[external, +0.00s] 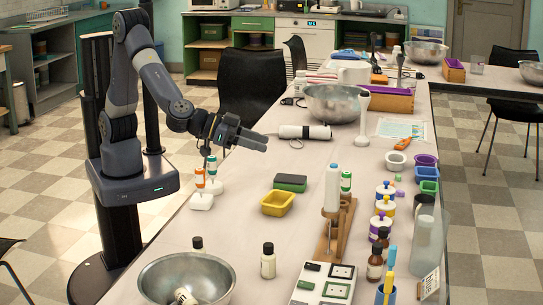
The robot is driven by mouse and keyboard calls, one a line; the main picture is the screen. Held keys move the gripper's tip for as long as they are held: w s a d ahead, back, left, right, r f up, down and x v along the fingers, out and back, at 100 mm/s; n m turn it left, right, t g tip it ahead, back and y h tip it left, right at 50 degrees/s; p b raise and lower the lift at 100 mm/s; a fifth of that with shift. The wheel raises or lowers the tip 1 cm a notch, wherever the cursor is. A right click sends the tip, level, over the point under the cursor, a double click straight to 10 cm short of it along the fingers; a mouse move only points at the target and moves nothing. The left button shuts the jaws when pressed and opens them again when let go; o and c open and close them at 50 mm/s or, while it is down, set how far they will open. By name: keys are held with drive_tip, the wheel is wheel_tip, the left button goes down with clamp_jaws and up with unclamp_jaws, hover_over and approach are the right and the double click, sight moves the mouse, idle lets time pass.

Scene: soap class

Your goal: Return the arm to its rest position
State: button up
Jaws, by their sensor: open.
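My gripper (252,139) is at the end of my dark grey arm (150,75), reaching over the left edge of the long table (235,218). The arm is raised at the shoulder and bends down at the elbow to the right. The gripper points right, is open and has nothing visible between its fingers. It hangs above the table, to the upper right of two small dropper bottles, one with an orange cap (200,178) and one with a green cap (212,167).
Near the gripper are a white cylinder (305,132), a dark green sponge (290,183) and a yellow tray (278,203). A wooden stand (342,220) with bottles and a steel bowl (155,278) are nearer the front. A black chair (252,85) stands behind the gripper.

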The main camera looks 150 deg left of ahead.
drive_tip(key=w+a+f+p, duration=0.1)
drive_tip(key=w+a, duration=0.3)
drive_tip(key=a, duration=0.5)
drive_tip(key=w+a+f+p, duration=0.1)
drive_tip(key=w+a, duration=0.3)
drive_tip(key=a, duration=0.5)
drive_tip(key=shift+w, duration=0.35)
drive_tip(key=shift+a+f, duration=0.1)
